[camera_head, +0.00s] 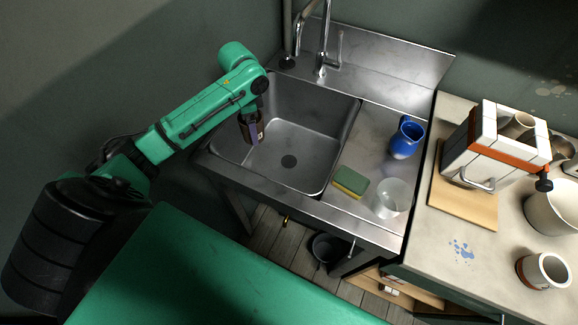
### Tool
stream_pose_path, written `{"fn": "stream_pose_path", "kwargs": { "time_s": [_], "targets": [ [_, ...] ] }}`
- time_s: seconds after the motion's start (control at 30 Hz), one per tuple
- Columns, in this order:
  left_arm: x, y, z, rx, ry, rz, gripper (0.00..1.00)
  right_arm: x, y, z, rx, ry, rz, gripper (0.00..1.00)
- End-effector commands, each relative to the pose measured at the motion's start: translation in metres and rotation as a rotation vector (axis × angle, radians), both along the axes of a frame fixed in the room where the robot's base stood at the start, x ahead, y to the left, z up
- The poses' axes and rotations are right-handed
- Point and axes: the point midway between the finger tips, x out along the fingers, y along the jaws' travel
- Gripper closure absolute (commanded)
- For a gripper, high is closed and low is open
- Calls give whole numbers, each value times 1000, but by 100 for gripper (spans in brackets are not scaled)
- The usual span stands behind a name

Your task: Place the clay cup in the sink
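My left gripper (254,137) hangs from the green arm over the left part of the metal sink (312,150). It appears shut on a small brown cup (260,128), which looks like the clay cup; the gripper hides part of it. The cup is inside the outline of the basin, near its left wall. I cannot tell whether it touches the basin. The basin is otherwise empty, with a dark drain in its floor. My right gripper is not in view.
A faucet (323,55) stands behind the basin. A blue jug (405,139), a sponge (350,182) and a clear glass (390,198) stand on the drainboard. The right counter holds a tiled box (485,150), a bowl (553,208) and a white-and-brown cup (543,271).

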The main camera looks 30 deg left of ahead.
Motion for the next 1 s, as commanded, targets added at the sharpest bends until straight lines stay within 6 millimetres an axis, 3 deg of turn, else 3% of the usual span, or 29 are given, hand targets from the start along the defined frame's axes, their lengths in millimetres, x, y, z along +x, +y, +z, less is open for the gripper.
{"fn": "stream_pose_path", "kwargs": {
  "time_s": [0.03, 0.17, 0.37, 0.57, 0.8, 1.0],
  "targets": [
    [0, 0, -17, 0, -1, 0, 91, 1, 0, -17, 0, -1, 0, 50],
    [0, 0, -34, 0, -1, 0, 91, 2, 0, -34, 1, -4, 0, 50],
    [0, 0, -48, -1, 2, 1, 91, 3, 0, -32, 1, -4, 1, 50],
    [-1, 0, -100, -1, 5, 3, 91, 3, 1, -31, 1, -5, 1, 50],
    [0, 0, -175, 1, 2, 2, 91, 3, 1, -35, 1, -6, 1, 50],
    [0, 0, -210, 1, 1, 1, 91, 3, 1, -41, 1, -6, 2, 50]
  ]
}}
